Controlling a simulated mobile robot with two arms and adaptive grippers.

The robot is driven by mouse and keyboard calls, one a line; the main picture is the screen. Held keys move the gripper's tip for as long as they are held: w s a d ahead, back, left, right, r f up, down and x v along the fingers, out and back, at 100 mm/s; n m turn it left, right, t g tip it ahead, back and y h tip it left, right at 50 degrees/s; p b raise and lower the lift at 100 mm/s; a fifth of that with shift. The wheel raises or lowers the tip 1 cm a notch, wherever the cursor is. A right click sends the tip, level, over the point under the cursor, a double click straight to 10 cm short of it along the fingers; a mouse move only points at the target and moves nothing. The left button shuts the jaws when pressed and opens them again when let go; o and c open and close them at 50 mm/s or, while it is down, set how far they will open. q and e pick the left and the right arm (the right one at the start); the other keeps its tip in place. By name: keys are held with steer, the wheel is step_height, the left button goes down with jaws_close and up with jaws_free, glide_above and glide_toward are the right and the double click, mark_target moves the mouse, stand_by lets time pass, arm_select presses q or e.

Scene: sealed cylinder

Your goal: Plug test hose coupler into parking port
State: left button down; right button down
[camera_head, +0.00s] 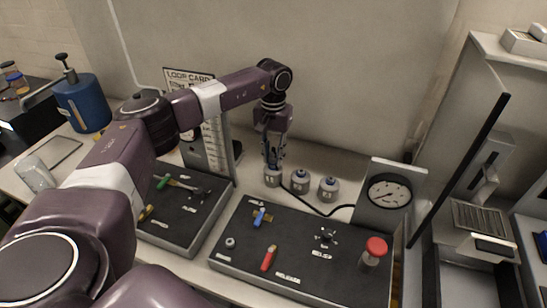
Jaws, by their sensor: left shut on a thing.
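My left gripper (273,162) points straight down at the back of the bench, shut on what seems to be the test hose coupler. The coupler is mostly hidden between the fingers. A black hose (313,209) runs from near there to the right, toward the gauge stand. Right below the fingertips is the leftmost of three grey, round, labelled fittings (272,178). I cannot tell whether the coupler touches it. The other two fittings (300,182) stand to its right. Which one is the parking port cannot be read. My right gripper is out of view.
A dark panel (300,284) with a blue valve handle, red lever and red knob (376,246) lies in front. A gauge (389,191) stands right. A tool tray (180,230), blue tank (84,103) and glass jar (35,173) are left. A wall closes the back.

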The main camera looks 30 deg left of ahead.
mark_target(273, 151)
arm_select(q)
steer(key=shift+r, duration=0.15)
steer(key=shift+r+p, duration=1.75)
steer(key=shift+r, duration=1.15)
